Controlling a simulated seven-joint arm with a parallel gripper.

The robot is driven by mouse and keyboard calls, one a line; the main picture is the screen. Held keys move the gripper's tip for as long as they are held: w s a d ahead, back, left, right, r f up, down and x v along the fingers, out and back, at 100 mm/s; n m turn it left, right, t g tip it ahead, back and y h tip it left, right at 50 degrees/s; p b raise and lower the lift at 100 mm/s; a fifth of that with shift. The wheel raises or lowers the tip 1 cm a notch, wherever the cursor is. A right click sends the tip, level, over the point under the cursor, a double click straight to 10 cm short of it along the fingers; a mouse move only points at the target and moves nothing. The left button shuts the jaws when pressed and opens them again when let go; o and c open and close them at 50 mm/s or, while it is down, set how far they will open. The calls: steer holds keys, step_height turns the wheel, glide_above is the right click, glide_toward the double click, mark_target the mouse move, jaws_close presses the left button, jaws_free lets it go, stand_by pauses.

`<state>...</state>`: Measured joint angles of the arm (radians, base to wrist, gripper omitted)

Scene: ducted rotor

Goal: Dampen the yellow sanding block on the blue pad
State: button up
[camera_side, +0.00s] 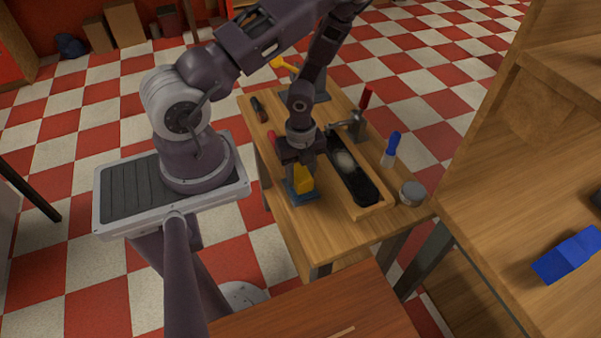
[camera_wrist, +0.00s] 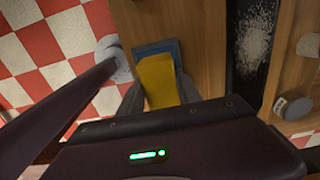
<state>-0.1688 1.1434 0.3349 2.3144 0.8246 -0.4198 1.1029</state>
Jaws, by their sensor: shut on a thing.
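The yellow sanding block (camera_side: 304,178) is held in my gripper (camera_side: 298,176) at the near left part of the wooden table. The blue pad (camera_side: 300,193) lies on the table directly under the block. In the wrist view the yellow block (camera_wrist: 157,80) stands between my fingers, and part of the blue pad (camera_wrist: 158,47) shows beyond it. My gripper is shut on the block. Whether the block's lower face touches the pad cannot be told, as the gripper and block hide the contact.
A long wooden tray (camera_side: 376,208) with a black inside and pale granular stuff lies right of the gripper. A round grey tin (camera_side: 412,193), a blue-handled tool (camera_side: 391,148) and a red-handled tool (camera_side: 365,97) stand near it. The table's near end (camera_side: 325,243) is clear.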

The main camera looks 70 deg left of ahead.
mark_target(301, 172)
steer(key=shift+f, duration=0.55)
stand_by(1.2)
steer(key=shift+r, duration=3.55)
steer(key=shift+w+a, duration=0.1)
steer(key=w+a+r+n, duration=0.1)
steer(key=w+r+n, duration=0.6)
steer(key=n, duration=0.2)
steer(key=w+d+r+n, duration=0.4)
steer(key=d+r+n, duration=0.4)
steer(key=n, duration=0.1)
steer(key=shift+w+d+r, duration=0.3)
steer(key=shift+w+d, duration=0.1)
